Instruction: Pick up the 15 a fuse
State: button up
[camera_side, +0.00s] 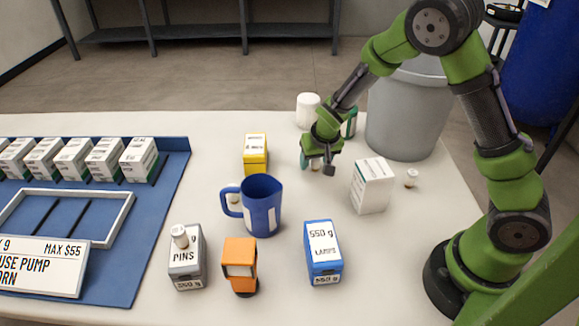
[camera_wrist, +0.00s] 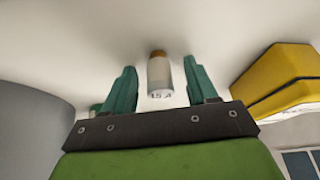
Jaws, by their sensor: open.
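The 15 A fuse (camera_wrist: 160,76) is a small pale cylinder with a brown end, marked "15 A" in the wrist view. It lies between the two green fingers of my gripper (camera_wrist: 161,88), with a gap on both sides. The fingers are open and hold nothing. In the side view my gripper (camera_side: 317,168) is low over the table, between the yellow box (camera_side: 256,154) and a white box (camera_side: 372,186). There the fuse is mostly hidden by the gripper and I cannot make it out clearly.
Another small cylinder (camera_side: 411,178) is at right. A grey bin (camera_side: 408,115) and white jar (camera_side: 307,109) are behind. A blue tray (camera_side: 160,215) is left.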

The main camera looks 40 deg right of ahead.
jog(key=shift+c, duration=0.3)
grip_shut()
